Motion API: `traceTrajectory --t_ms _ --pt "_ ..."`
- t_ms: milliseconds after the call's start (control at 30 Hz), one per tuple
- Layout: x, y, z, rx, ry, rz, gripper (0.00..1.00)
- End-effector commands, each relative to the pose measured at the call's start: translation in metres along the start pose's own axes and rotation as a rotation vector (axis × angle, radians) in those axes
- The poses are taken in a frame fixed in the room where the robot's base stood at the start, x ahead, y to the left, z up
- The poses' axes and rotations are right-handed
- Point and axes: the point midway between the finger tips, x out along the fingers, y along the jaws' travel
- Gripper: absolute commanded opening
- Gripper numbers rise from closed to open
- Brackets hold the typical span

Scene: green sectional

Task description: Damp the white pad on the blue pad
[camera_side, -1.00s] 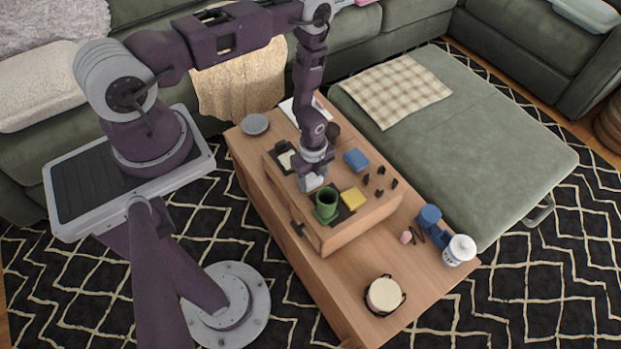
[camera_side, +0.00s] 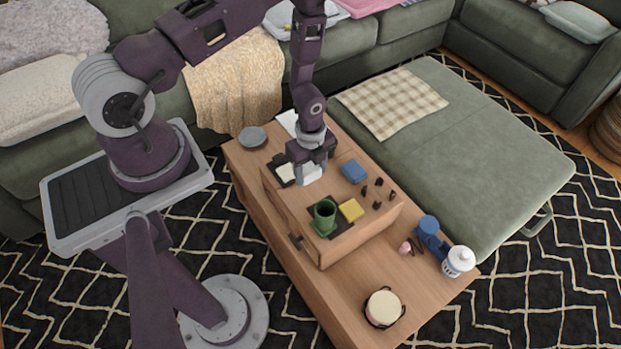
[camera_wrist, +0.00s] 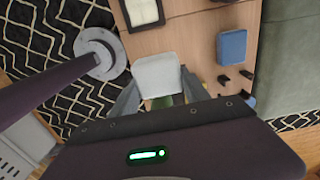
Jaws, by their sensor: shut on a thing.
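My gripper (camera_wrist: 160,92) is shut on the white pad (camera_wrist: 157,73), with one grey finger on each side of it in the wrist view. In the side view the white pad (camera_side: 309,174) shows below my gripper (camera_side: 312,170), over the wooden box on the table. The blue pad (camera_side: 354,171) lies on the box top to the right of my gripper, apart from the white pad. It also shows in the wrist view (camera_wrist: 232,46), to the right of the white pad. I cannot tell the exact height of the white pad above the box.
A green mug (camera_side: 324,212) and a yellow pad (camera_side: 351,210) stand near the front of the box. Several small dark pegs (camera_side: 378,190) stand beside the blue pad. A black-framed pale piece (camera_side: 285,172) lies left. A blue object and white jar (camera_side: 459,260) stand right.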

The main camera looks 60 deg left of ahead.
Motion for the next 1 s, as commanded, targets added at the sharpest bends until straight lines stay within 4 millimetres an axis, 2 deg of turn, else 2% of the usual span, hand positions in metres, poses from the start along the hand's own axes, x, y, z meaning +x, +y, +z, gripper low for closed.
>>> traceTrajectory --t_ms 167,200,333,367,467,567,800,900,1000 --pt "0.0 0.0 0.0 0.0 0.0 0.0 0.15" --pt "0.0 0.0 0.0 0.0 0.0 0.0 0.5" --pt "0.0 0.0 0.0 0.0 0.0 0.0 0.24" --pt "0.0 0.0 0.0 0.0 0.0 0.0 0.22" --pt "0.001 -0.007 0.0 0.001 -0.004 -0.007 0.22" --pt "0.004 -0.032 -0.001 0.006 -0.017 -0.03 0.22" --pt "0.002 -0.122 -0.01 0.007 -0.061 -0.105 0.22" --pt "-0.002 -0.146 -0.015 0.003 -0.072 -0.124 0.22" --pt "-0.001 -0.154 -0.017 0.001 -0.075 -0.129 0.22"
